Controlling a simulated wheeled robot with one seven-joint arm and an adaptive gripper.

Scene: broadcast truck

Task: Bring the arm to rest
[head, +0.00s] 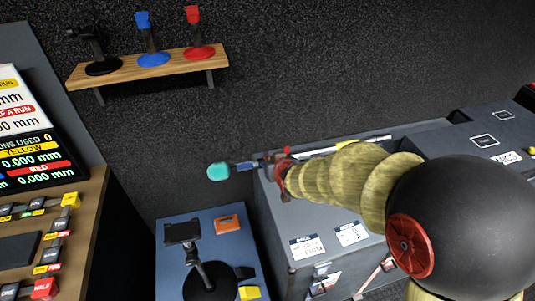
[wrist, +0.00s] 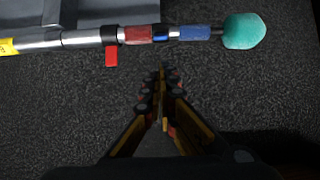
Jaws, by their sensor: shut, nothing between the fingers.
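My arm reaches in from the right of the head view, its ribbed yellow links (head: 345,175) running leftward over a grey case. In the wrist view my gripper (wrist: 168,72) is shut and empty, its fingertips together over dark, speckled surface. A pole with a teal ball end (wrist: 244,31) crosses the top of that view, apart from the fingertips in the picture. It has red and blue bands and a red tab. The teal end (head: 218,171) also shows in the head view, sticking out past the case's left side. My arm's end hides part of the pole there.
The grey case (head: 290,215) stands under my arm. A wooden shelf (head: 130,69) on the dark wall holds black, blue and red stands. A low blue-topped unit (head: 172,268) carries a black stand, an orange box and a yellow block. A desk with a display (head: 38,161) is at left.

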